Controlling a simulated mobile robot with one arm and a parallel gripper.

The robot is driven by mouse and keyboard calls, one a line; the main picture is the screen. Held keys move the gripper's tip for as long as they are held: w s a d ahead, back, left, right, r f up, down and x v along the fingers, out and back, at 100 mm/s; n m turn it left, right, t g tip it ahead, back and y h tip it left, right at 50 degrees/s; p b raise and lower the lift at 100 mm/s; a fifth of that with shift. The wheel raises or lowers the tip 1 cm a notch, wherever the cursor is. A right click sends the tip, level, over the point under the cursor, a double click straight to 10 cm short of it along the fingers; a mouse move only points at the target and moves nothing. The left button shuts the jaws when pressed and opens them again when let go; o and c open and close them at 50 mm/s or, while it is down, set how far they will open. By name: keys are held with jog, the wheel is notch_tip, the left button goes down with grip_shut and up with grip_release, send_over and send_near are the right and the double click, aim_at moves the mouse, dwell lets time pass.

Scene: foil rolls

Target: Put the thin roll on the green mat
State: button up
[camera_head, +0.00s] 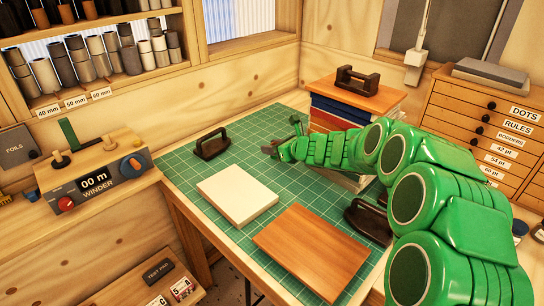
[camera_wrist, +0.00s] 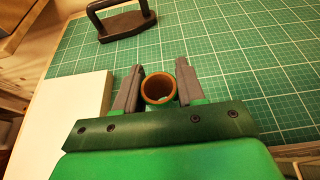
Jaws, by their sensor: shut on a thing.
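The green mat (camera_head: 182,165) is a large gridded sheet over the table; it also fills much of the wrist view (camera_wrist: 240,60). My gripper (camera_head: 283,142) is over the far part of the mat, left of the stack of coloured boxes. In the wrist view my gripper (camera_wrist: 160,65) has its two grey fingers on either side of a copper-brown hollow roll (camera_wrist: 158,101), seen from its open end. The fingers are shut on this roll. Its lower part is hidden, so I cannot tell whether it touches the mat. In the head view the roll is not clearly visible.
A white block (camera_head: 237,197) and a wooden board (camera_head: 310,250) lie on the near mat. A dark handled tool (camera_head: 212,146) stands at the back left, and another (camera_head: 368,222) lies beside my arm. A shelf holds several grey and white rolls (camera_head: 103,55).

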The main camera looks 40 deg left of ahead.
aim_at(272, 165)
jog(key=shift+w+a+f, duration=0.3)
jog(key=shift+a+f, duration=0.2)
jog(key=shift+f, duration=1.75)
jog(key=shift+f, duration=0.1)
jog(key=o, duration=1)
jog(key=shift+d, duration=0.1)
jog(key=shift+v, duration=5.95)
jog(key=shift+r, duration=0.2)
